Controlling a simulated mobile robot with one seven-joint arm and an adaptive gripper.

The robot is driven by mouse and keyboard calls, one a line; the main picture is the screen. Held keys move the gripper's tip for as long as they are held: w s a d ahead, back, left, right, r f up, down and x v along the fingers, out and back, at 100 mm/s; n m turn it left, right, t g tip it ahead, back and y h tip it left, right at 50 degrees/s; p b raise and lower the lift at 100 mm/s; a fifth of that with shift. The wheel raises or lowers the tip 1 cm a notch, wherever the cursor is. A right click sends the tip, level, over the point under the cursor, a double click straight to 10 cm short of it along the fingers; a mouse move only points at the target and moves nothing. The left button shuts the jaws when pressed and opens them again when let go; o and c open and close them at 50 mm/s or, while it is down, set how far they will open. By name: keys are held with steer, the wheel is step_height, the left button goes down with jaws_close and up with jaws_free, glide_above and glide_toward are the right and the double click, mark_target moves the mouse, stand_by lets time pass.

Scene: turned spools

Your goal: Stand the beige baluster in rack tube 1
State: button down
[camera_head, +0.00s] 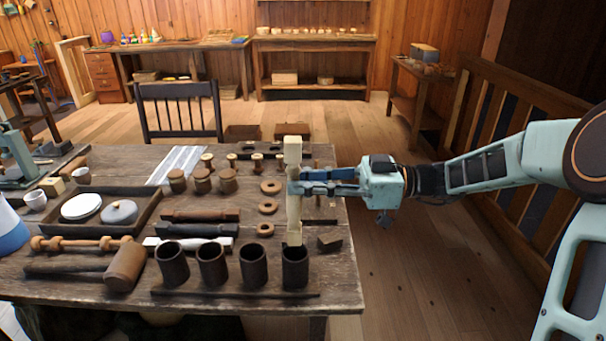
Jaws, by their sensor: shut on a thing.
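The beige baluster (293,215) stands upright in my gripper (298,182), which is shut around its middle. Its square upper end (292,150) rises above the fingers. Its lower end is at the mouth of the rightmost dark rack tube (295,270); I cannot tell whether it is just inside or just above the rim. The other dark tubes stand in a row to the left: one (253,268), one (212,266) and one (172,265). No tube numbers are readable.
Wooden rings (269,208) lie left of the baluster, and a small dark block (330,243) sits right of the rightmost tube. Dark and white turned pieces (195,230) lie behind the tubes. A mallet (125,265) and tray (75,229) are further left.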

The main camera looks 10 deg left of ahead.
steer(key=shift+f, duration=0.35)
steer(key=shift+f+b, duration=0.55)
steer(key=shift+b, duration=0.9)
steer(key=shift+f+b, duration=0.4)
steer(key=shift+b, duration=0.2)
steer(key=shift+f, duration=0.1)
stand_by(0.3)
steer(key=shift+f+b, duration=1.15)
steer(key=shift+b, duration=0.1)
steer(key=shift+f, duration=0.15)
step_height(320, 180, down, 3)
steer(key=b, duration=0.3)
